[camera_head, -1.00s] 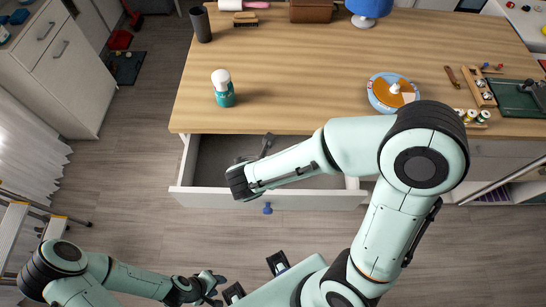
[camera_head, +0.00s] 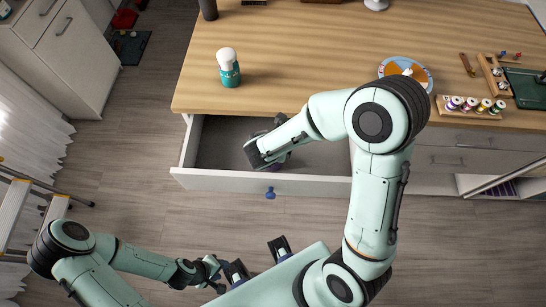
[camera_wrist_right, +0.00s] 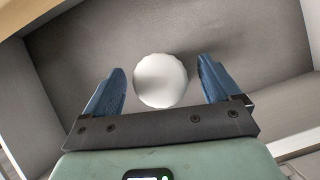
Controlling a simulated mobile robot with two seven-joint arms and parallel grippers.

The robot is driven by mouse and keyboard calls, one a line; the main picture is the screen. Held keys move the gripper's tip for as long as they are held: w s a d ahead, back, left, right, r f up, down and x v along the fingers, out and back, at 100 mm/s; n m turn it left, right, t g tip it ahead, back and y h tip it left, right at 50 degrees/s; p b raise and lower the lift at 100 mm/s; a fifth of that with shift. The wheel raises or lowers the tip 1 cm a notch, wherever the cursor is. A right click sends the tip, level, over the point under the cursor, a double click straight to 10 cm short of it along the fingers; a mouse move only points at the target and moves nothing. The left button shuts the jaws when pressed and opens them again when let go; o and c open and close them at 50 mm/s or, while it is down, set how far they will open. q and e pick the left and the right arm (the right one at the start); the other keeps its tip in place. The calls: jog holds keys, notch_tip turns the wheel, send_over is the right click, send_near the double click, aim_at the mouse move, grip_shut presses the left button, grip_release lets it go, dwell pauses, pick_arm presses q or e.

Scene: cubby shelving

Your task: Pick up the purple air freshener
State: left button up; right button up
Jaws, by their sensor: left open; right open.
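In the right wrist view a round white top (camera_wrist_right: 160,82) stands between the two blue fingers of my right gripper (camera_wrist_right: 160,68). It looks like the cap of the air freshener seen from above; its body is hidden below. A little purple shows under the right wrist in the head view (camera_head: 275,167), inside the open drawer (camera_head: 215,150). My right gripper is open, pointing down into the drawer, with gaps between fingers and cap. My left gripper (camera_head: 211,272) is open and empty at the lower left, away from the desk.
A teal bottle with a white cap (camera_head: 229,70) stands on the desk (camera_head: 310,45). A round blue-rimmed item (camera_head: 420,73) and a rack of thread spools (camera_head: 475,107) lie to the right. The drawer's front and side walls surround my right gripper.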

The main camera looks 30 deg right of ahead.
jog(key=shift+x, duration=1.1)
jog(key=c, duration=1.5)
jog(key=shift+r, duration=0.1)
jog(key=shift+c, duration=0.2)
